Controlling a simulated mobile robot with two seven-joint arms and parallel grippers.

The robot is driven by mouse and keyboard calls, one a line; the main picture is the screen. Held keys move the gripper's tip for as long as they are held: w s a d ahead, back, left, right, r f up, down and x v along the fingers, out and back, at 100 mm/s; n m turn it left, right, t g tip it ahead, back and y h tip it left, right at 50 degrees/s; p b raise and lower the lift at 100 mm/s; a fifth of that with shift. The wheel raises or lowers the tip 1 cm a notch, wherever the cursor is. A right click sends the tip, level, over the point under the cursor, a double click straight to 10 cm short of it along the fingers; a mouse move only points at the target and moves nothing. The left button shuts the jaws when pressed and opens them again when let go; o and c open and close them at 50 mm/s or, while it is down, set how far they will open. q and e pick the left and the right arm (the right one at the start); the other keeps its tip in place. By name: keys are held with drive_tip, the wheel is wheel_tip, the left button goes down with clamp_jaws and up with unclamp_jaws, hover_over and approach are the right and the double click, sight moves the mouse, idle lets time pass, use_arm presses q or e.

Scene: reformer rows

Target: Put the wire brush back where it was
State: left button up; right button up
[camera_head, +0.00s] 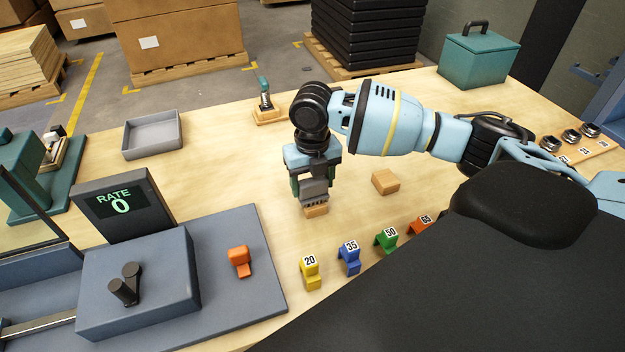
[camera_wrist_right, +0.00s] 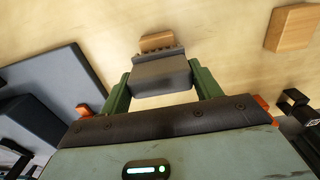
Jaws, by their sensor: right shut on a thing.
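The wire brush (camera_head: 314,190) has a grey body with a row of dark bristles along its lower edge. My right gripper (camera_head: 314,186) is shut on it, low over the middle of the table. In the right wrist view, the brush (camera_wrist_right: 160,75) sits between the green fingers. A small wooden piece (camera_head: 316,211) shows just below the bristles; I cannot tell whether it is part of the brush or a separate block touching it. My left gripper is out of view.
A loose wooden block (camera_head: 385,181) lies to the right. Numbered coloured blocks (camera_head: 348,260) line the front edge. A grey tray (camera_head: 152,135) and a small teal-handled tool in a wooden stand (camera_head: 266,100) are farther back. The rate machine (camera_head: 137,290) stands at left.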

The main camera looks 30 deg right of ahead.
sight(312, 180)
drive_tip(key=o, duration=1)
wheel_tip(312, 180, up, 12)
drive_tip(key=shift+r, duration=0.15)
